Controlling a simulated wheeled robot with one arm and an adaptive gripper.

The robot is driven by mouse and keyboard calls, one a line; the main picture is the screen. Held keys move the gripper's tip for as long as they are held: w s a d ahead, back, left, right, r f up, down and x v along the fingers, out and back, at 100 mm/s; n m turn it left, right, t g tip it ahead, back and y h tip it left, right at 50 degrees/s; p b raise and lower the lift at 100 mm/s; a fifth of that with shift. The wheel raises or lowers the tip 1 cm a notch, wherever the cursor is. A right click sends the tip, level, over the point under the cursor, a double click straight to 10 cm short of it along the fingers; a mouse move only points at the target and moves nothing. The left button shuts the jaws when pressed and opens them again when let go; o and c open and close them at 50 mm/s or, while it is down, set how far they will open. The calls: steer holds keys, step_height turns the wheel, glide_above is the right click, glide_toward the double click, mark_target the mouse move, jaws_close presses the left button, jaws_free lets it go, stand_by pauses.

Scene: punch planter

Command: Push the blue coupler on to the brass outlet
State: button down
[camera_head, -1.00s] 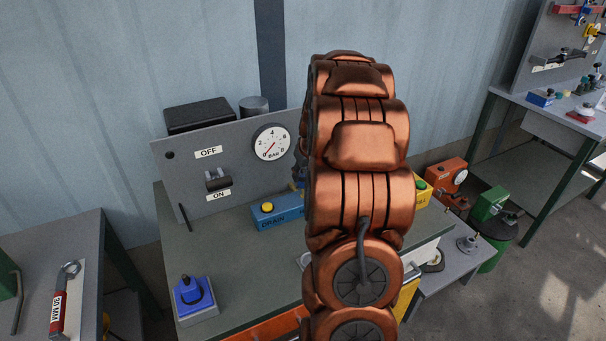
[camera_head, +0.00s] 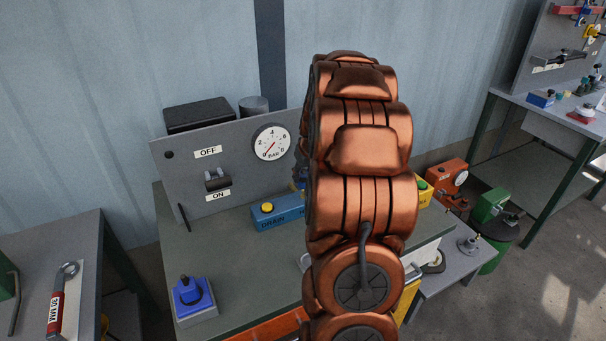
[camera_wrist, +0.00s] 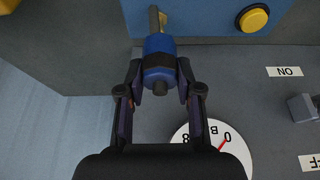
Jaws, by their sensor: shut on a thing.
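In the wrist view my gripper (camera_wrist: 160,85) is shut on the blue coupler (camera_wrist: 158,62), with one finger on each side of it. A brass piece (camera_wrist: 155,18), which looks like the outlet, shows just beyond the coupler's far end, in line with it and in front of a blue block (camera_wrist: 208,20). I cannot tell whether the coupler touches the brass or sits over part of it. In the head view my arm hides the gripper, the outlet and most of the coupler area.
The blue DRAIN block (camera_head: 280,215) with a yellow button (camera_head: 267,208) stands on the bench (camera_head: 235,255). A grey panel (camera_head: 180,165) behind carries a gauge (camera_head: 271,142) and an OFF/ON switch (camera_head: 216,179). A blue device (camera_head: 190,292) stands at the bench's front left.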

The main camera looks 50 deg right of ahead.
steer(key=shift+f+b, duration=0.9)
steer(key=shift+f, duration=0.45)
stand_by(0.3)
steer(key=c, duration=0.7)
jaws_free()
steer(key=shift+r, duration=0.1)
steer(key=v, duration=1.2)
steer(key=shift+a, duration=0.15)
